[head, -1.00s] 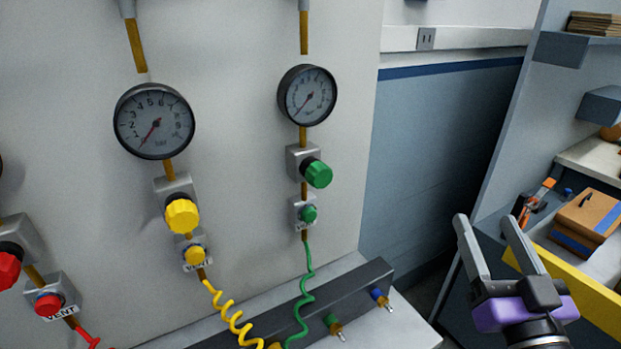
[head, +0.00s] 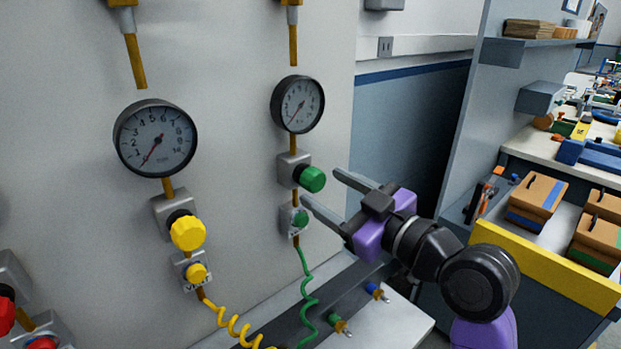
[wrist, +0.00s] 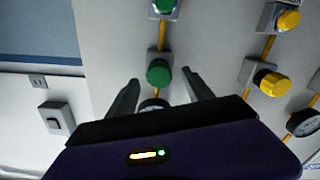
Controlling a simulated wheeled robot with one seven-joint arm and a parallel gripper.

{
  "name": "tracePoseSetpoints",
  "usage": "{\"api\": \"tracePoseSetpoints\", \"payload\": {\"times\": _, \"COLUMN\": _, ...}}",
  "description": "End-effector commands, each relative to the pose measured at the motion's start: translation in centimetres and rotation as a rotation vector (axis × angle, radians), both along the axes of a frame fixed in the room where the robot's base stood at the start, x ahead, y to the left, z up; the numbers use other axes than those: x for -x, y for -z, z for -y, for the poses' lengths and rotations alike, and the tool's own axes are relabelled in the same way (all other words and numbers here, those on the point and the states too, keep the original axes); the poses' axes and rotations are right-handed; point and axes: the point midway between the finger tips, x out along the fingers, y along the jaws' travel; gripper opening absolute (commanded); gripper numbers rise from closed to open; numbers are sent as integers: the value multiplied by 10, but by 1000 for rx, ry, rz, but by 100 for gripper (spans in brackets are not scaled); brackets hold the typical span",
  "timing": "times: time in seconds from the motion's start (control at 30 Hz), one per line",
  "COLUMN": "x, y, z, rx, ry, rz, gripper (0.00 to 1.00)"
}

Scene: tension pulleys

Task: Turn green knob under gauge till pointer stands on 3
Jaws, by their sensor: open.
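The green knob (head: 312,179) sits on a grey valve block below the right gauge (head: 298,104). The gauge's red pointer points to the lower left, near the low end of the scale; the numbers are too small to read. My gripper (head: 320,186) is open and empty, its fingertips just right of and below the green knob in the head view. In the wrist view the green knob (wrist: 159,73) shows between and just beyond the fingertips (wrist: 160,80), with no clear contact. The gauge is mostly hidden behind my gripper there.
A smaller green vent knob (head: 300,218) sits directly below, close to the lower finger. The yellow knob (head: 188,233) and its gauge (head: 155,138) are to the left. Boxes (head: 537,196) lie in a yellow-fronted bin at right.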

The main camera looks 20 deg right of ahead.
Motion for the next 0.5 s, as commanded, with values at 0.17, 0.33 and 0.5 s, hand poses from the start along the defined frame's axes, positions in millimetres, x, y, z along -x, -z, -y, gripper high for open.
{"api": "tracePoseSetpoints", "payload": {"times": 0.17, "x": -26, "y": -1, "z": -9, "rx": 0, "ry": -1, "rz": 0, "gripper": 60}}
{"api": "tracePoseSetpoints", "payload": {"times": 0.33, "x": -40, "y": -1, "z": -12, "rx": 0, "ry": 2, "rz": 1, "gripper": 60}}
{"api": "tracePoseSetpoints", "payload": {"times": 0.5, "x": -43, "y": 0, "z": -13, "rx": -1, "ry": 2, "rz": 0, "gripper": 60}}
